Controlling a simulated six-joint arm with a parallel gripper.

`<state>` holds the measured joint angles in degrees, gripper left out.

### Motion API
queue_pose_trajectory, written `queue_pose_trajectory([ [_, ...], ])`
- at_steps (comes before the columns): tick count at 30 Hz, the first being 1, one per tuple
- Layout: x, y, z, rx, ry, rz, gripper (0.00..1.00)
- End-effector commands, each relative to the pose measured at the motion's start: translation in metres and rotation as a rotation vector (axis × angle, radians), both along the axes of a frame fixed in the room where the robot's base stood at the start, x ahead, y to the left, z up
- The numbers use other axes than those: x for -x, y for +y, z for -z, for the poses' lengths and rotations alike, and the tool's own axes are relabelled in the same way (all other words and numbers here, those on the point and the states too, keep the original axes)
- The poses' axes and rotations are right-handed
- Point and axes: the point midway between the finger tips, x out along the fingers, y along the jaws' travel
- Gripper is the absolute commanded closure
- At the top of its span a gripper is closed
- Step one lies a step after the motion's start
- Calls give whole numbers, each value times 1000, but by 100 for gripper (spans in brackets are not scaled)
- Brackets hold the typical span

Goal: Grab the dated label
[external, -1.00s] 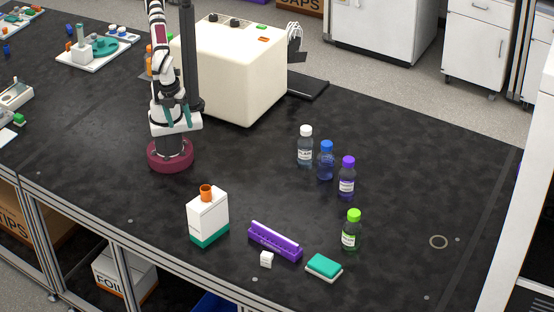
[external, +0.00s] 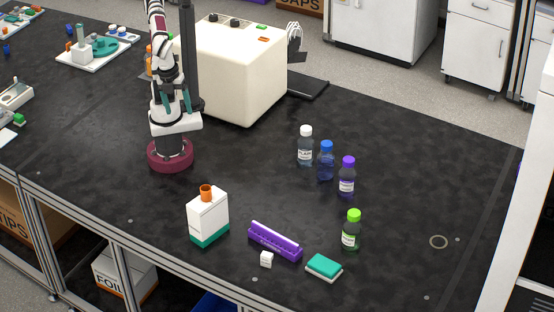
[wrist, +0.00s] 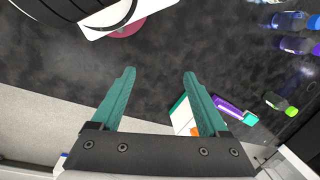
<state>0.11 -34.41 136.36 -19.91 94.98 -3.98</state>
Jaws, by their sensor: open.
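No dated label can be told apart; the writing on the labels is too small to read. White labels show on the clear bottle (external: 305,153), the purple-capped bottle (external: 347,187) and the green-capped bottle (external: 351,239). A small white cube (external: 266,260) sits in front of the purple rack (external: 275,240). My gripper (wrist: 159,72) has two teal fingers spread wide, with only dark bench between them. In the external view it hangs close to my base, well away from the bottles and rack.
A white container with an orange cap (external: 208,219) stands left of the rack. A teal-topped block (external: 324,266) lies right of it. A blue-capped bottle (external: 326,162) stands among the bottles. A large cream machine (external: 240,75) is behind my arm. The bench between my base and the bottles is clear.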

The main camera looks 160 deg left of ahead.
Motion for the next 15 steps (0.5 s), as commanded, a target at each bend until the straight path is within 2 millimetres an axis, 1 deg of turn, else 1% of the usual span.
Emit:
queue_pose_trajectory([
  [1, -15, -6, -2, 59, 11, -138, 22],
  [2, -24, -10, -5, 95, 15, -224, 22],
  [4, -49, -16, -11, 180, 24, -425, 22],
  [5, -61, -18, -13, 219, 30, -516, 22],
  [8, -108, -16, -21, 357, 59, -847, 22],
  [9, -130, -11, -23, 418, 76, -991, 22],
  [11, -166, 2, -25, 518, 107, -1221, 22],
  [12, -190, 15, -25, 589, 137, -1378, 22],
  [14, -226, 41, -25, 702, 189, -1613, 22],
  [15, -248, 62, -23, 780, 229, -1764, 22],
])
